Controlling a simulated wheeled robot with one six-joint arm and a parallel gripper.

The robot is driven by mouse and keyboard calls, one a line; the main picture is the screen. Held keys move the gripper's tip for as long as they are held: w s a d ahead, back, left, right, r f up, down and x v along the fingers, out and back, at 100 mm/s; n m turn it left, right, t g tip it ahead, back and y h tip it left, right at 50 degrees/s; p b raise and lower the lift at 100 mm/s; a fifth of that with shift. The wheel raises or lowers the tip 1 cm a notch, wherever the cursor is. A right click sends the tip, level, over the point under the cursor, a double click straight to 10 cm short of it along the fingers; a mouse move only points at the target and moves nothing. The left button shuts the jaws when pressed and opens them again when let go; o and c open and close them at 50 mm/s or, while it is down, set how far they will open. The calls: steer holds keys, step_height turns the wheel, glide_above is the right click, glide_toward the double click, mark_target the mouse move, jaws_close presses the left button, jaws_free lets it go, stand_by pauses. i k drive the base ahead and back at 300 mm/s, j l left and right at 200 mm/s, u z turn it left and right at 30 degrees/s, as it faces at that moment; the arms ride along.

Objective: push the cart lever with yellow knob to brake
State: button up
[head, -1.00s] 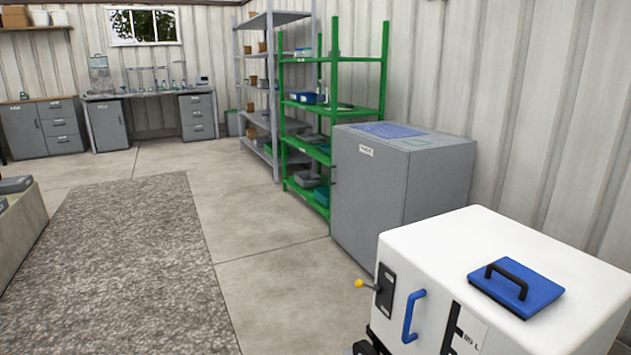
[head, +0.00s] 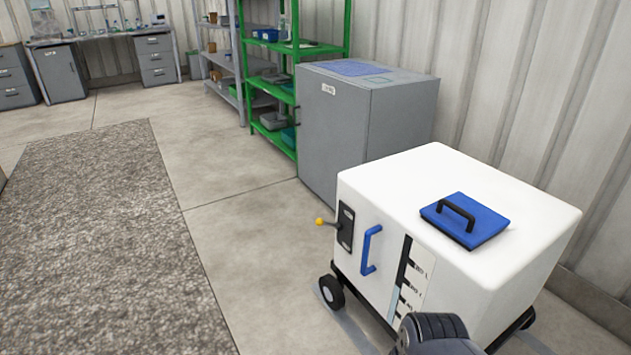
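The white cart (head: 440,200) stands on wheels at the lower right of the head view. Its lever with the yellow knob (head: 319,221) sticks out to the left from a dark plate (head: 346,226) on the cart's side. The lever looks roughly level. A dark rounded part of my arm shows at the bottom edge, in front of the cart's lower side. My gripper's fingers are not in view.
A blue handle (head: 371,249) is on the cart's side, right of the lever. A blue lid (head: 466,220) with a black grip is on its top. A grey cabinet (head: 365,130) and green shelves (head: 294,90) stand behind. The floor (head: 240,240) left of the cart is clear.

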mark_target(318, 222)
steer(key=i+j+z, duration=0.2)
steer(key=i+j, duration=0.55)
steer(key=i, duration=0.15)
